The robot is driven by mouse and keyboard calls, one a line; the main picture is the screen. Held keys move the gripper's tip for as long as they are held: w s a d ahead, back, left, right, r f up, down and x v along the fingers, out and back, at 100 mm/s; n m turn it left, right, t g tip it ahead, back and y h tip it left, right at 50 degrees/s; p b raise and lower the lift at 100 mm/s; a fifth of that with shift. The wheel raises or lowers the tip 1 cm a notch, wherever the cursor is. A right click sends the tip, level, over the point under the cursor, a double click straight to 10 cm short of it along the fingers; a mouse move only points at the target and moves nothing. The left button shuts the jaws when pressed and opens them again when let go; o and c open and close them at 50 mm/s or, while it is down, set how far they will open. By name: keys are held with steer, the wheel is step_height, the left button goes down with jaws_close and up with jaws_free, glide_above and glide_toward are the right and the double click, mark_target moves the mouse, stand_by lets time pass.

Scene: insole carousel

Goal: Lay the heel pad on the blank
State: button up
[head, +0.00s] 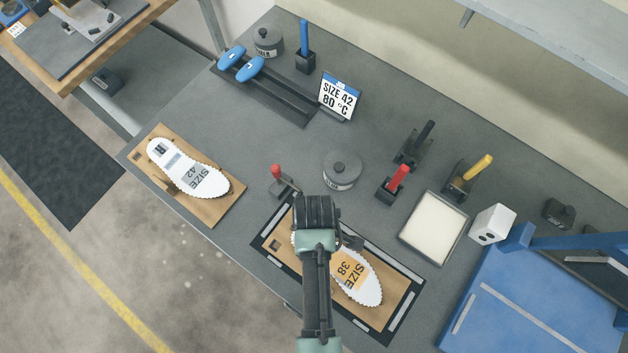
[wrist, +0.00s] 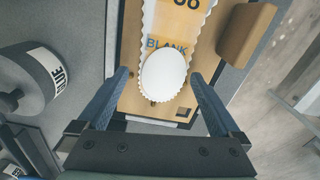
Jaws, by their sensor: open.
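The white toothed-edge blank marked SIZE 38 (head: 362,284) lies on a wooden board (head: 398,303) in a black frame. In the wrist view the blank (wrist: 183,22) runs up from the centre. The smooth white oval heel pad (wrist: 163,76) is over its heel end, just below the word BLANK; I cannot tell whether it is pressed flat. My gripper (wrist: 160,75) is open, one finger on each side of the pad, with gaps between. In the head view my gripper (head: 316,213) hides the pad and the heel end.
A grey glue pot (head: 342,170) stands behind my gripper, with a red-handled clamp (head: 279,178) to its left. A SIZE 42 insole (head: 190,168) lies on another board at left. A white-filled tray (head: 433,228) is at right. A tan block (wrist: 247,35) stands beside the blank.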

step_height(320, 180, up, 11)
steer(key=w+a+r+m+t, duration=0.1)
steer(key=w+r+m+t, duration=0.2)
steer(key=w+r+t, duration=0.9)
steer(key=w+r+m+t, duration=0.1)
steer(key=w+r+m, duration=0.1)
steer(key=w+r, duration=0.5)
steer(key=w+r+m+t, duration=0.1)
steer(key=w+r, duration=0.2)
steer(key=r, duration=0.9)
step_height(320, 180, up, 17)
steer(key=s+m+t, duration=0.1)
steer(key=m+t, duration=0.2)
steer(key=t, duration=0.3)
steer(key=s+r+m+t, duration=0.1)
steer(key=s+r+t, duration=0.2)
steer(key=r, duration=0.6)
steer(key=s+d+r+m+t, duration=0.1)
steer(key=s+r+t, duration=0.3)
steer(key=s+r, duration=0.4)
steer(key=shift+s+r+m, duration=0.2)
steer(key=shift+r+m, duration=0.5)
steer(key=shift+r, duration=0.25)
steer(key=shift+d, duration=0.1)
